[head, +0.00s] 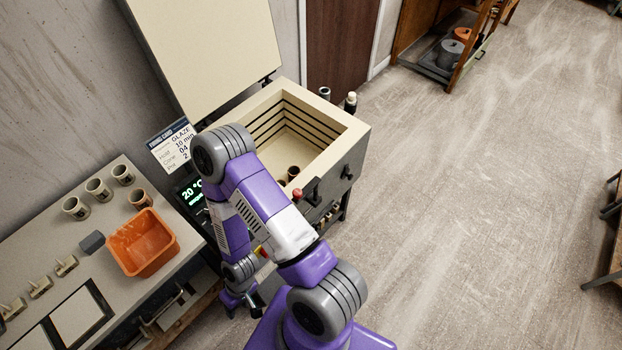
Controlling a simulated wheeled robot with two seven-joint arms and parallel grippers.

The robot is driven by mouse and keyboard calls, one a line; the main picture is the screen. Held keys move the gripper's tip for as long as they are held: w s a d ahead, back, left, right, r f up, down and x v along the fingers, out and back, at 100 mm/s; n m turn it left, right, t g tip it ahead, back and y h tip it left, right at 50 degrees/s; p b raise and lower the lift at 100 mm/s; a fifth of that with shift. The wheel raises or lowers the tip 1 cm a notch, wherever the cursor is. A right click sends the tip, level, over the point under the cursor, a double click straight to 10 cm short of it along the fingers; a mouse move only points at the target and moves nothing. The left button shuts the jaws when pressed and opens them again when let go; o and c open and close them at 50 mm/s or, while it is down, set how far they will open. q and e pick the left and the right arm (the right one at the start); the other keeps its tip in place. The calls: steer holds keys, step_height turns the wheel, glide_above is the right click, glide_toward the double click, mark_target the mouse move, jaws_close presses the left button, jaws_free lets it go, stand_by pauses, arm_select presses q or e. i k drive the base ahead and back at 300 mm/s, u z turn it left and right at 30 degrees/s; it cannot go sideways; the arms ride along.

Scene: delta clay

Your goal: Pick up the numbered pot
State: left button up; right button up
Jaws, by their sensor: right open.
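Several small grey-brown pots stand on the bench at left: one at the front (75,208), one behind it (98,190), one at the back (122,174) and a browner one (140,199) by the orange bin. They carry dark marks too small to read. A small dark pot (293,173) shows inside the open kiln, partly hidden by my arm. A card (172,146) beside the kiln reads GLAZE, 10 min, cone 04, pot 2. My right gripper (243,305) hangs low beside the bench's right end, open and apart from the pots. My left gripper is not in view.
The kiln (353,140) stands right of the bench (35,232), its lid (210,50) raised. An orange bin (142,244), a grey block (92,242) and small cone holders (66,265) occupy the bench. Open floor (480,200) lies to the right.

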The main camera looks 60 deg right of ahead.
mark_target(293, 171)
steer(key=z, duration=1.9)
